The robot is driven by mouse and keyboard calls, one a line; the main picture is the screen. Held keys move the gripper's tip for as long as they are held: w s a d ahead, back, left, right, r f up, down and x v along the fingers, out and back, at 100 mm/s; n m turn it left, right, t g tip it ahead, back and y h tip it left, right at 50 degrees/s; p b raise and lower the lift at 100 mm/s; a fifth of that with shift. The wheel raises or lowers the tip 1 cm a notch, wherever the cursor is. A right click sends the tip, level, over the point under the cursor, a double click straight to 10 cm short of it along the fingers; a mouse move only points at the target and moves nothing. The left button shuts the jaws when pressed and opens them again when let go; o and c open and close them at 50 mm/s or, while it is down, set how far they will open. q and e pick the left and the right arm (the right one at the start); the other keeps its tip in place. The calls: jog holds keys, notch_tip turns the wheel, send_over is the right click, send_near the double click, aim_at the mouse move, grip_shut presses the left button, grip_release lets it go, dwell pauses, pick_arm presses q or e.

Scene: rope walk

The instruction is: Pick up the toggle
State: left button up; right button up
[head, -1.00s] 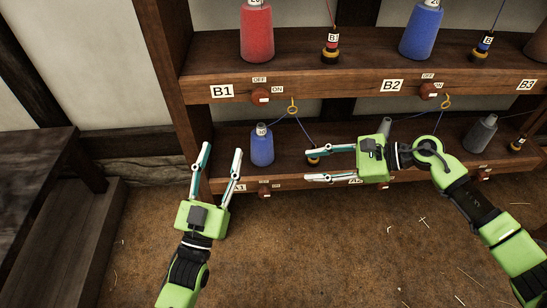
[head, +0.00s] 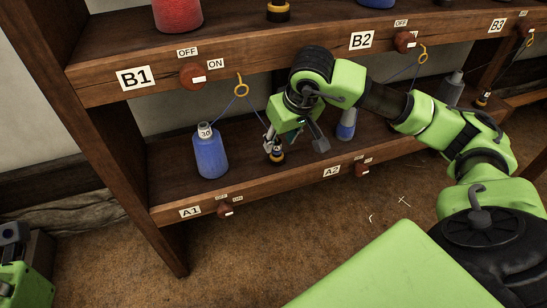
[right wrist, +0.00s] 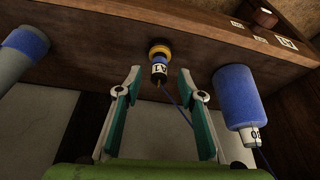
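The toggle (head: 277,152) is a small dark piece with a yellow base ring and a white label. It stands on the lower shelf, right of the blue bobbin marked 30 (head: 210,155). In the right wrist view, the toggle (right wrist: 159,66) shows between the fingertips, with a thin blue cord running from it. My right gripper (right wrist: 160,80) is open around the toggle's near end, with a gap on each side. In the head view, my right gripper (head: 279,141) reaches down over the toggle and partly hides it. My left gripper's fingers are out of view.
The upper shelf edge (head: 130,92) overhangs close above the right gripper. A yellow ring (head: 241,89) with blue cord hangs from it. Red switches sit at B1 (head: 193,76) and A1 (head: 224,211). Another blue-grey bobbin (head: 346,125) stands right of the gripper.

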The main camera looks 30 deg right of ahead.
aim_at(279, 142)
jog(key=shift+b+x, duration=1.2)
jog(key=shift+x, duration=1.15)
jog(key=shift+w, duration=0.15)
jog(key=shift+r, duration=0.1)
jog(key=shift+c, duration=0.4)
grip_shut()
